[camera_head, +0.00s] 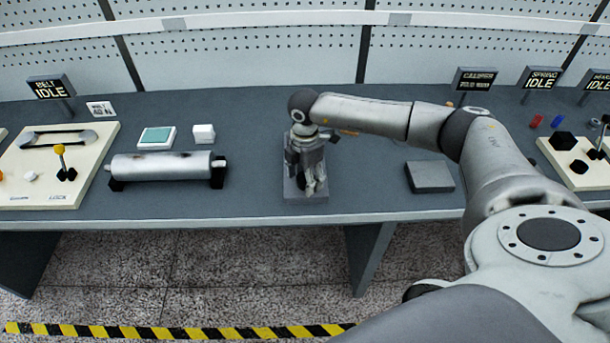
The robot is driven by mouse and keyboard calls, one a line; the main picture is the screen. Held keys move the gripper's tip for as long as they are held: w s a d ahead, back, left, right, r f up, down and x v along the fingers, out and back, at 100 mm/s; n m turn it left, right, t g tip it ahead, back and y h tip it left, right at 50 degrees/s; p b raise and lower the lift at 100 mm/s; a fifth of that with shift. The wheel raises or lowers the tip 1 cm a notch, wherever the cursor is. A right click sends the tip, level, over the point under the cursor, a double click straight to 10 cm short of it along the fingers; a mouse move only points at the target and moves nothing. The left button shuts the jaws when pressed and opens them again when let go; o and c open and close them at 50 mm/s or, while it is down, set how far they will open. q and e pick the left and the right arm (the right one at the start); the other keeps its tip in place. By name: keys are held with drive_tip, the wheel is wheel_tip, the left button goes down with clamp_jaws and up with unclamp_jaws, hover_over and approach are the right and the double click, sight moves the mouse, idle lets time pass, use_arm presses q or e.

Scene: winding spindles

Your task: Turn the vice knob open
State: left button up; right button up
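The vice (291,188) is a grey block-like fixture on the bench near the middle of the head view. My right arm reaches in from the right, and my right gripper (309,172) points down over the vice, overlapping it in the picture. The vice knob cannot be made out; the gripper and wrist cover much of the vice. Whether the fingers are open, shut or touching the knob cannot be told. My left gripper is not in view.
A metal roller (160,166) lies on black supports to the left, beside a belt board (92,157). A flat grey block (430,177) lies right of the vice. Signs (474,80) stand along the back.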

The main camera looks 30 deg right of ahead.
drive_tip(key=c, duration=0.7)
drive_tip(key=shift+o, duration=0.2)
